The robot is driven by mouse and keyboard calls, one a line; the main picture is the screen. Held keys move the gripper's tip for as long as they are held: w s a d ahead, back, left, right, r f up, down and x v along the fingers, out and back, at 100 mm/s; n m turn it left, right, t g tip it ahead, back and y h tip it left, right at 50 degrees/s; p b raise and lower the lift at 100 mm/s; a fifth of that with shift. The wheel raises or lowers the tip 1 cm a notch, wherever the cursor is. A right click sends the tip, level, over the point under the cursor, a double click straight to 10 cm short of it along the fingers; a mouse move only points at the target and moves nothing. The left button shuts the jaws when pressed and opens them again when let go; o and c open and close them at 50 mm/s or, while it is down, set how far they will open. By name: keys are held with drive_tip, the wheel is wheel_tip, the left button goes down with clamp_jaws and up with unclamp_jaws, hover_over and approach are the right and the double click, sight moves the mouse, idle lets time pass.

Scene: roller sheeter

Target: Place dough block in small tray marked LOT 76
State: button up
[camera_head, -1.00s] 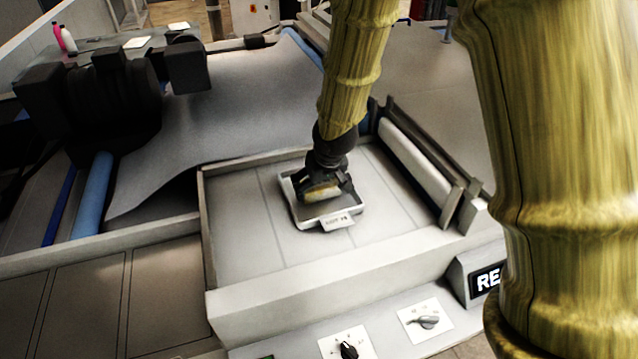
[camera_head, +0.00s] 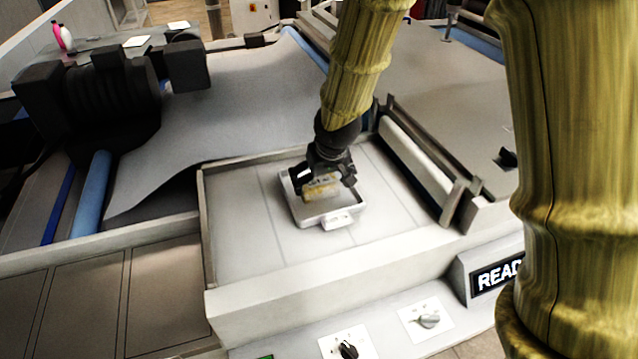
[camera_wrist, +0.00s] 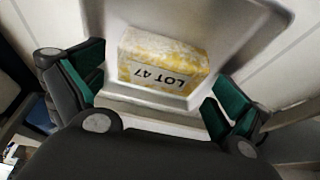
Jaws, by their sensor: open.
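A yellow-and-white dough block (camera_head: 321,188) rests in a small pale tray (camera_head: 308,222) on the machine's flat bed. In the wrist view the block (camera_wrist: 165,58) appears to sit on the tray floor (camera_wrist: 205,20), and its near face carries upside-down text reading LOT 47. The tray's front tag (camera_head: 338,220) is too small to read clearly now. My gripper (camera_head: 324,184) is above the tray with its fingers spread to either side of the block. In the wrist view both green-padded fingers stand apart from the block.
A raised pale wall (camera_head: 320,285) borders the bed at the front, with knobs (camera_head: 427,321) on the panel below. A roller (camera_head: 415,165) stands to the right, and a large grey sheet (camera_head: 230,110) lies behind left. Bare bed surrounds the tray.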

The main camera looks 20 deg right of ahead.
drive_tip(key=b+v, duration=0.1)
drive_tip(key=v, duration=0.8)
drive_tip(key=shift+s+r+b, duration=0.15)
drive_tip(key=shift+r+b, duration=0.2)
